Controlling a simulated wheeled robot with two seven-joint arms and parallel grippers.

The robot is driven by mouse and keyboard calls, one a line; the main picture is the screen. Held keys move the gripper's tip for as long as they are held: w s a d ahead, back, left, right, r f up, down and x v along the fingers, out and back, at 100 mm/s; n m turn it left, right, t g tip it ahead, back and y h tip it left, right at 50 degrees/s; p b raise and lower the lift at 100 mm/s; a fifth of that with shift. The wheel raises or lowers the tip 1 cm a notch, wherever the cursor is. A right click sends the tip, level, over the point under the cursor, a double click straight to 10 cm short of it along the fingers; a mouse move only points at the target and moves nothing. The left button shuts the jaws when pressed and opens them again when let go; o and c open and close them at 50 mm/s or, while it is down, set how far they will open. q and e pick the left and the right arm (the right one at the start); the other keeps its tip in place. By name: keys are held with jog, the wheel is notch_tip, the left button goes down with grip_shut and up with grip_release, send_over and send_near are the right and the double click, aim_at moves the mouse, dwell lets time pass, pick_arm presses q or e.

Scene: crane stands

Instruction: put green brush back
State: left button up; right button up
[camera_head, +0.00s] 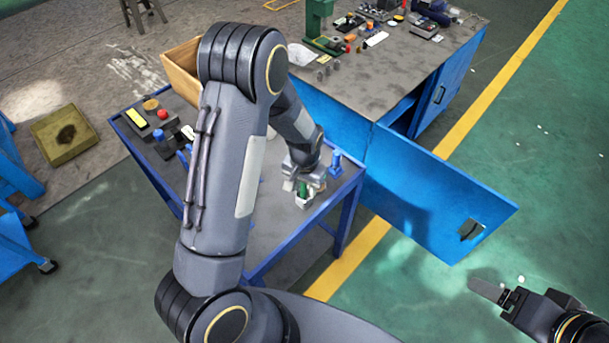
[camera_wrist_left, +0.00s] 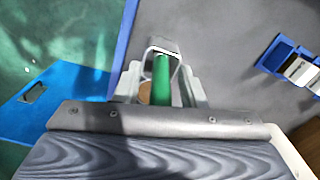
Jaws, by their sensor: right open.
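The green brush (camera_head: 303,188) shows as a small green piece at my left gripper (camera_head: 304,183), over the right part of the blue-framed table (camera_head: 268,222). In the left wrist view the brush's green handle (camera_wrist_left: 162,80) stands between the grey fingers of my left gripper (camera_wrist_left: 162,85), which appears shut on it. A grey loop-like piece surrounds the handle's far end. The brush's bristles are not clearly visible. My right gripper (camera_head: 490,291) is open and empty at lower right, over the floor.
A blue stand (camera_head: 336,160) is at the table's right edge. Several small items, including a red button box (camera_head: 163,118), are at the table's left end, partly behind my left arm. A workbench (camera_head: 375,85) with an open blue door (camera_head: 430,195) stands beyond. Green floor is clear at right.

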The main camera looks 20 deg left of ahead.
pick_arm(q)
jog(key=shift+w+r+b, duration=0.1)
jog(key=shift+r+b, duration=0.2)
jog(key=shift+r, duration=0.35)
notch_tip(320, 180, up, 11)
jog(key=shift+f+b, duration=0.2)
jog(key=shift+b, duration=0.45)
jog(key=s+r+t+h, duration=0.1)
jog(key=s+r+t, duration=0.1)
jog(key=s+r, duration=0.2)
jog(key=s+r+n+t+h, duration=0.1)
jog(key=s+r, duration=0.2)
jog(key=s, duration=0.7)
jog(key=s+d+r+n+t+h, duration=0.1)
jog(key=s+r+t, duration=0.1)
jog(key=s+r, duration=0.2)
jog(key=s, duration=0.3)
jog(key=shift+s+r+t+h, duration=0.3)
jog(key=shift+s+r+h, duration=0.05)
jog(key=shift+h, duration=0.05)
